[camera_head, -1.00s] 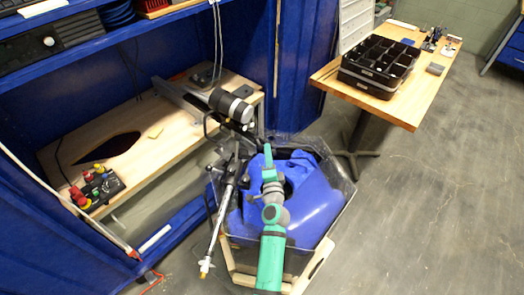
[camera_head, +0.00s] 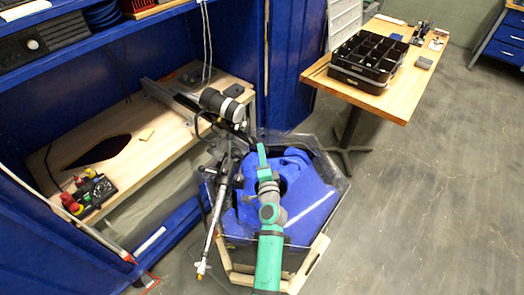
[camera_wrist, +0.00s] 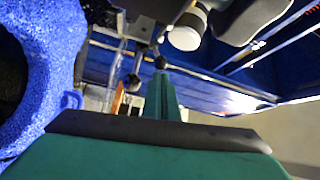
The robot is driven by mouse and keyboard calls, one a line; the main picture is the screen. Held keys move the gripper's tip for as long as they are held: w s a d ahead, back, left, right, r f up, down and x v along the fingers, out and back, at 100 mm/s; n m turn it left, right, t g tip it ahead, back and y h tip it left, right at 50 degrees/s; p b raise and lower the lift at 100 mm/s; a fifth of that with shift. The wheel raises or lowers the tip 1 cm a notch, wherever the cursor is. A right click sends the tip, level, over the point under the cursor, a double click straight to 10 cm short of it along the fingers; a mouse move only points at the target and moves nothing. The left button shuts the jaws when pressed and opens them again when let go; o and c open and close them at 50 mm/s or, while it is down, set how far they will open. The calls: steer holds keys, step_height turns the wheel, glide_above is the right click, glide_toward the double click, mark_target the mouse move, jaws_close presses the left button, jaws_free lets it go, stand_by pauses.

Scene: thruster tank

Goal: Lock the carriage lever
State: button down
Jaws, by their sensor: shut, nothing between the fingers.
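The carriage assembly, with a black-and-silver cylinder (camera_head: 222,103), sits on a beam at the back left of the clear tank (camera_head: 318,245). In the wrist view, a small black ball knob (camera_wrist: 160,62) shows just beyond my fingertips; it may be the end of the carriage lever. A rod with a dark end (camera_wrist: 133,82) shows left of it. My gripper (camera_head: 262,150) is over the tank, to the right of the carriage. In the wrist view my gripper (camera_wrist: 163,78) is shut and empty, close to the knob. Whether it touches the knob, I cannot tell.
A blue body (camera_head: 310,205) fills much of the tank; its rough surface (camera_wrist: 50,65) is close on the left in the wrist view. A wooden bench (camera_head: 165,120) with a control box (camera_head: 90,192) is at left. A black organizer (camera_head: 370,60) sits on the right table. Floor at right is clear.

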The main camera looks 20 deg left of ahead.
steer(key=s+d, duration=0.1)
steer(key=s, duration=0.8)
steer(key=shift+d+r+t, duration=0.15)
steer(key=shift+d+t, duration=0.15)
steer(key=shift+d, duration=0.05)
steer(key=shift+s, duration=0.1)
steer(key=shift+d, duration=0.1)
